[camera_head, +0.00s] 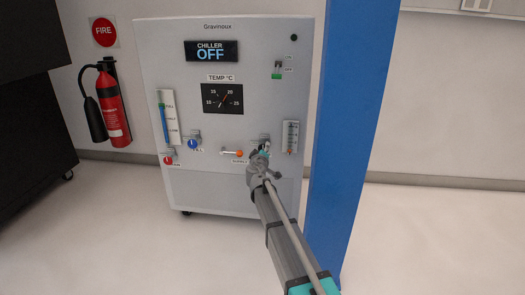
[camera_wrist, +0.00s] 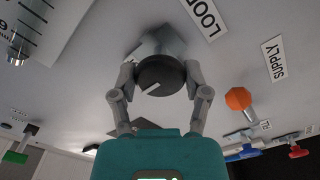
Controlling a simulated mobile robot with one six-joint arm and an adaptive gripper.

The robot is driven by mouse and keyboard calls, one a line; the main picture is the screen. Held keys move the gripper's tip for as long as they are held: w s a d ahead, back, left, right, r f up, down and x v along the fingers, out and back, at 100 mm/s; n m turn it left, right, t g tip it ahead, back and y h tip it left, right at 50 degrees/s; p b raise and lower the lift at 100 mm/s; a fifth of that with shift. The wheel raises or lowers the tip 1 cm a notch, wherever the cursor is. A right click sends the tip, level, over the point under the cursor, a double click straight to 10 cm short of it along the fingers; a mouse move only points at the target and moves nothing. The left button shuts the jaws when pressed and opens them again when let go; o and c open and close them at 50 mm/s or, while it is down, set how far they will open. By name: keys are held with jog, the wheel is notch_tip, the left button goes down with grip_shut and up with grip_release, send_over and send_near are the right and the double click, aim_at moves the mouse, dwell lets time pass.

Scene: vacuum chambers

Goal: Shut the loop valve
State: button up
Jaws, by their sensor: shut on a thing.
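The loop valve shows in the wrist view as a dark round knob (camera_wrist: 161,72) with a white pointer line, on a grey body against the panel. The pointer line slants from the knob's middle toward the lower left of the picture. My gripper (camera_wrist: 160,80) has one finger on each side of the knob and is shut on it. In the head view my gripper (camera_head: 260,153) is at the lower right of the chiller panel (camera_head: 190,95) and hides most of the valve.
An orange supply knob (camera_head: 239,153) is just left of my gripper; it also shows in the wrist view (camera_wrist: 238,98). A flow gauge (camera_head: 290,137) is close on the right. Blue (camera_head: 193,143) and red (camera_head: 168,160) knobs are farther left. A blue post (camera_head: 345,120) stands right of the cabinet.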

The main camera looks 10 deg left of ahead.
jog(key=o, duration=1.2)
jog(key=shift+c, duration=0.2)
jog(key=shift+s, duration=0.15)
jog(key=s, duration=1.1)
jog(key=shift+s+a, duration=0.2)
jog(key=shift+s, duration=0.15)
